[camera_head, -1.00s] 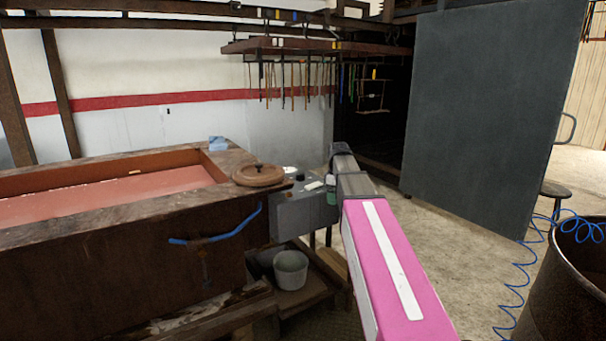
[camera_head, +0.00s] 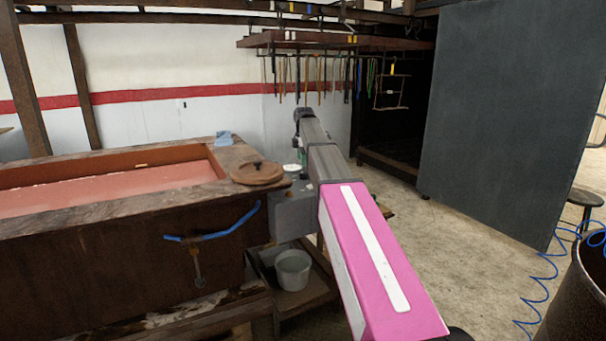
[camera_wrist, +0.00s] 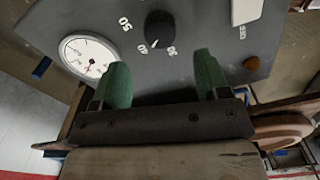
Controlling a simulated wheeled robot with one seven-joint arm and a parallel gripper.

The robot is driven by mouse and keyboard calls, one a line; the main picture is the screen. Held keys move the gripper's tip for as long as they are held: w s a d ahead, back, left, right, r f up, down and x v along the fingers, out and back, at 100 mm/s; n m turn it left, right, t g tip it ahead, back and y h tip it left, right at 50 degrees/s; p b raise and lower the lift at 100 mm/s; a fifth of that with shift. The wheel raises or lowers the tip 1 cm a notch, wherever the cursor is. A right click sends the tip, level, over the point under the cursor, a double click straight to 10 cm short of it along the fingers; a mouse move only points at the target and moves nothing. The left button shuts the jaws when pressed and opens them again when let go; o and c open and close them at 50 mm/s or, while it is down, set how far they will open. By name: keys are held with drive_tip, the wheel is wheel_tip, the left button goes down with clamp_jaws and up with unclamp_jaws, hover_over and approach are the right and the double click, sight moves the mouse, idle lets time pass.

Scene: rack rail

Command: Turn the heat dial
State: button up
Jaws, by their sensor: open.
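The heat dial is a round black knob (camera_wrist: 160,30) with a white pointer mark on a grey control box, in the wrist view. Numbers 50, 40 and 30 are printed around it. My gripper (camera_wrist: 162,75) has green fingers, spread apart and empty. In the picture the knob lies just beyond and between the fingertips, and I cannot tell the exact gap. In the head view the grey control box (camera_head: 293,213) stands at the right end of the tank, and my arm hides its dial face.
A white gauge (camera_wrist: 88,55), an orange lamp (camera_wrist: 251,63) and a white switch (camera_wrist: 246,10) sit near the knob. A wooden round lid (camera_head: 257,174) lies on the tank corner (camera_head: 240,155). A bucket (camera_head: 293,270) stands below.

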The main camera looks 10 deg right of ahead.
sight(304, 173)
wheel_tip(304, 173, down, 7)
drive_tip(key=shift+d+r, duration=0.1)
drive_tip(key=shift+r, duration=0.05)
drive_tip(key=c, duration=0.9)
